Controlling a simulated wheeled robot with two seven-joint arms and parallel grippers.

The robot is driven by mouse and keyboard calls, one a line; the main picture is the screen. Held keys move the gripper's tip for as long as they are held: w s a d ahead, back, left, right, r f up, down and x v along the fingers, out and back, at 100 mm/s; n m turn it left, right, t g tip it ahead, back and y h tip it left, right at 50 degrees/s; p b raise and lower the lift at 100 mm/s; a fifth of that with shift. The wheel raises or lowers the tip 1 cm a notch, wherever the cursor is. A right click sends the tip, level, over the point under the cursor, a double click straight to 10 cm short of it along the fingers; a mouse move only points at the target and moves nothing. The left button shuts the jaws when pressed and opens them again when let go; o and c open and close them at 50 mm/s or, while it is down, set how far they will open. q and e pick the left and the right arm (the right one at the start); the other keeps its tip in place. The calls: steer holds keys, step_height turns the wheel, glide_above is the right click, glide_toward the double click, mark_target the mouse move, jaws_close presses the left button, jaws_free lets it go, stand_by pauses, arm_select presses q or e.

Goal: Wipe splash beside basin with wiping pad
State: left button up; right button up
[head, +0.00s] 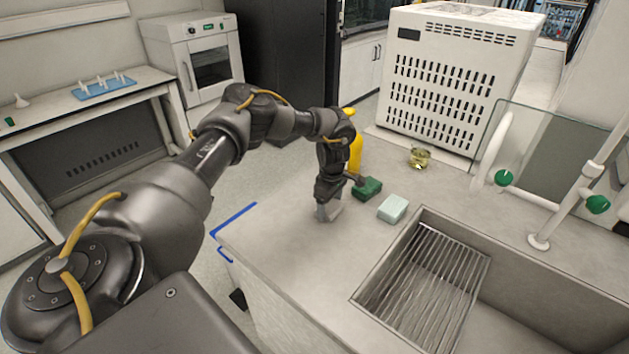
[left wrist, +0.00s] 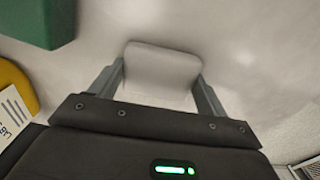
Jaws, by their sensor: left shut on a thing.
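My left gripper (head: 328,212) is low over the counter to the left of the sink basin (head: 425,285). In the left wrist view, its fingers (left wrist: 157,92) are shut on a pale grey-white pad (left wrist: 162,68) with rounded corners. The pad shows only in small part in the head view, at or just above the counter; whether it touches cannot be told. The splash is hard to make out; only faint pale patches show on the counter (left wrist: 245,60) in the left wrist view. My right gripper is out of view.
A yellow bottle (head: 356,155) stands behind my wrist. A small glass vessel (head: 420,158), a white vented cabinet (head: 455,80) and a tap (head: 540,240) are farther off.

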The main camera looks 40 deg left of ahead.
mark_target(357, 227)
arm_select(q)
steer(key=shift+d, duration=0.5)
steer(key=d, duration=0.2)
steer(key=shift+w+d+p, duration=0.25)
steer(key=shift+d+p, duration=0.1)
steer(key=shift+p, duration=0.05)
steer(key=shift+d+p, duration=0.55)
steer(key=shift+d, duration=2.45)
steer(key=shift+d+r, duration=0.15)
steer(key=shift+r, duration=0.1)
step_height(357, 227, up, 2)
steer(key=shift+w+r+p, duration=0.1)
steer(key=shift+r+p, duration=0.05)
steer(key=shift+p, duration=0.6)
steer(key=shift+r+p, duration=1.7)
steer(key=shift+r, duration=0.95)
